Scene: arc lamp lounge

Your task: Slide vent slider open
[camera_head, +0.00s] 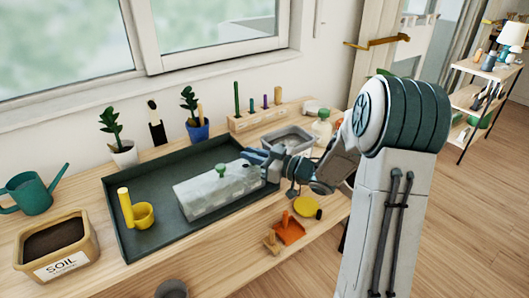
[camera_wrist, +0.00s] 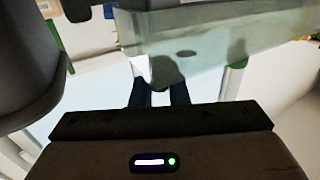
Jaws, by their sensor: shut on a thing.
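A translucent pale lid (camera_head: 205,195) with a green knob (camera_head: 221,169) on top stands in the dark green tray (camera_head: 150,243). My gripper (camera_head: 254,158) is at the lid's right end, reaching in from the right. In the wrist view its dark fingers (camera_wrist: 159,92) are shut on a small rounded grey-green piece, which looks like the vent slider (camera_wrist: 167,73), at the lid's face. A dark oval spot (camera_wrist: 186,53) shows on the lid just beside this piece. The slider is hidden by my gripper in the head view.
A grey bin (camera_head: 287,139) and a bottle (camera_head: 322,128) are behind my gripper. An orange dustpan-like piece (camera_head: 288,230) and a yellow disc (camera_head: 306,207) lie in front.

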